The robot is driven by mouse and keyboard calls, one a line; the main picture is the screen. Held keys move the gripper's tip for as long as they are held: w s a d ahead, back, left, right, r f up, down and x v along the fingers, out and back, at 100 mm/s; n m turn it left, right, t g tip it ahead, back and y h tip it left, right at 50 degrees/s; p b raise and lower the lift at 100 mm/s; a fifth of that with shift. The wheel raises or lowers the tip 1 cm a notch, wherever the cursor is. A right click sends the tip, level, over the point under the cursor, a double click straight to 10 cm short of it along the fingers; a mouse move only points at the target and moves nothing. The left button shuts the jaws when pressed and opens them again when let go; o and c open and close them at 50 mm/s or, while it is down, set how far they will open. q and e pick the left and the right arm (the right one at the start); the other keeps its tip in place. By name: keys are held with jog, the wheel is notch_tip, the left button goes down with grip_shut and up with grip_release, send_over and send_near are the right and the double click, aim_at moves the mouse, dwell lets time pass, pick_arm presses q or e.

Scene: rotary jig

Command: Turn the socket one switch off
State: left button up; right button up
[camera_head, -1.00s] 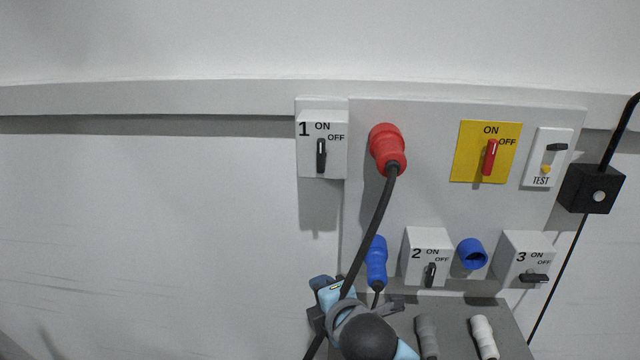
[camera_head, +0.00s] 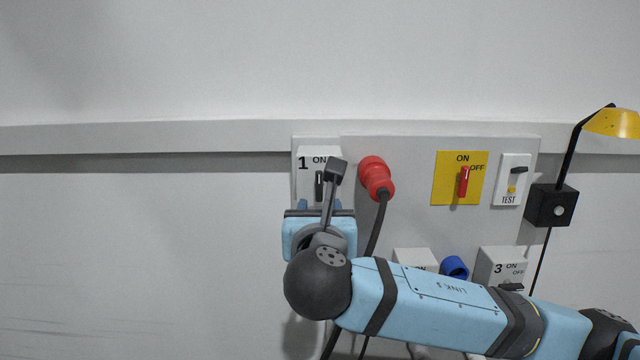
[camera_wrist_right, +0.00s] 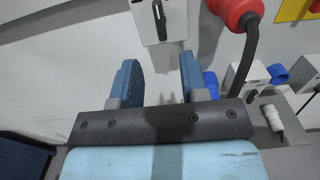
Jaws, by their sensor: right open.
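The socket one switch (camera_head: 306,180) is a white box marked 1 with ON and OFF, at the left end of the wall panel. Its black handle (camera_head: 319,186) stands upright, in line with ON; my wrist partly covers the box. In the right wrist view the handle (camera_wrist_right: 160,20) is at the top, ahead of the fingers. My right gripper (camera_head: 320,205) is just below the handle, largely hidden by its own wrist. In the right wrist view its blue fingers (camera_wrist_right: 160,78) are apart with nothing between them. My left gripper is not in view.
A red plug (camera_head: 375,177) with a hanging black cable (camera_head: 377,225) is close right of the switch. A red switch on a yellow plate (camera_head: 445,185), a TEST unit (camera_head: 512,175) and box 3 (camera_head: 490,265) are farther right. The wall left of the panel is clear.

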aim_at(319, 185)
jog(key=w+p, duration=0.2)
jog(key=w, duration=0.8)
jog(key=shift+r+p, duration=0.1)
jog(key=shift+p, duration=0.25)
jog(key=shift+w, duration=0.7)
grip_shut()
